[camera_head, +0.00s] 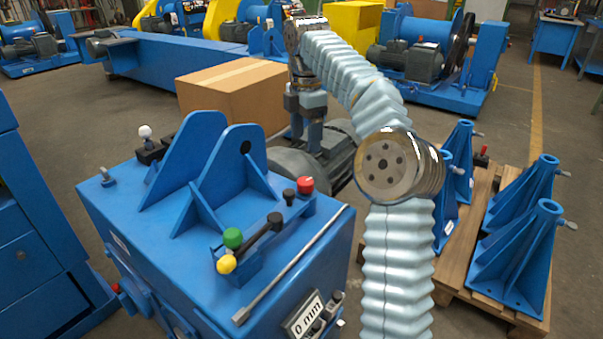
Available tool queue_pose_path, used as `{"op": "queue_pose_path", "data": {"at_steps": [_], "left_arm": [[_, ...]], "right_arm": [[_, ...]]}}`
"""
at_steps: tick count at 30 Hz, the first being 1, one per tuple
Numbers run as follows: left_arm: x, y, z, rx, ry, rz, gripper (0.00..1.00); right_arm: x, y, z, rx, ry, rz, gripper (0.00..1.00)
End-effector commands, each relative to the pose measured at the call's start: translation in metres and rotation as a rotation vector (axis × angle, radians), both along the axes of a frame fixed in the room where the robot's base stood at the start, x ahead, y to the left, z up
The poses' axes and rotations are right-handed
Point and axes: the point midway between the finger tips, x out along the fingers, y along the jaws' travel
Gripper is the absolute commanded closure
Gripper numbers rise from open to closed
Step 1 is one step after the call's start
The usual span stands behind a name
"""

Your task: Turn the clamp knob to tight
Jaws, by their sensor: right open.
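My right gripper (306,144) points down above the dark grey motor (340,160), behind the blue machine housing (180,270). Its two fingers are apart with nothing seen between them. Several knobs are on top of the housing: a red one (305,186), a black one (289,196), a black-ended lever (275,221), a green knob (233,238) and a yellow knob (226,263). A white ball knob (145,131) is at the back left. I cannot tell which is the clamp knob. The gripper appears apart from all of them. My left gripper is not in view.
Blue upright bracket plates (212,170) stand on the housing. A metal rod (295,265) lies along its right side, near a "0 mm" display (305,313). A cardboard box (232,90) is behind. Blue stands (520,260) sit on a wooden pallet (466,270) at right.

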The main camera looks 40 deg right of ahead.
Motion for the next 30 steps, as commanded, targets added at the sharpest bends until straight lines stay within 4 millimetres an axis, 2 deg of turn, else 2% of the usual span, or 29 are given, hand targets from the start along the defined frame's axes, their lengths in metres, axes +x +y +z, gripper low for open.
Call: {"op": "queue_pose_path", "data": {"at_steps": [9,15,21,28,30], "left_arm": [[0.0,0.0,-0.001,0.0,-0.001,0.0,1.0],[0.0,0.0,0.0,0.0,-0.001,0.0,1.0],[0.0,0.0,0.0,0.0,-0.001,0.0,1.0],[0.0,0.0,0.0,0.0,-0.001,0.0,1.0],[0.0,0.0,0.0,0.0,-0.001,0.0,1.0]], "right_arm": [[-0.001,0.0,-0.073,0.001,0.005,-0.002,0.29],[-0.001,0.0,-0.105,0.002,0.004,-0.001,0.29],[0.0,0.0,-0.117,0.001,0.001,-0.001,0.29],[0.0,0.0,-0.118,0.001,0.0,-0.001,0.29],[0.0,0.0,-0.117,0.001,0.001,-0.001,0.39]]}}
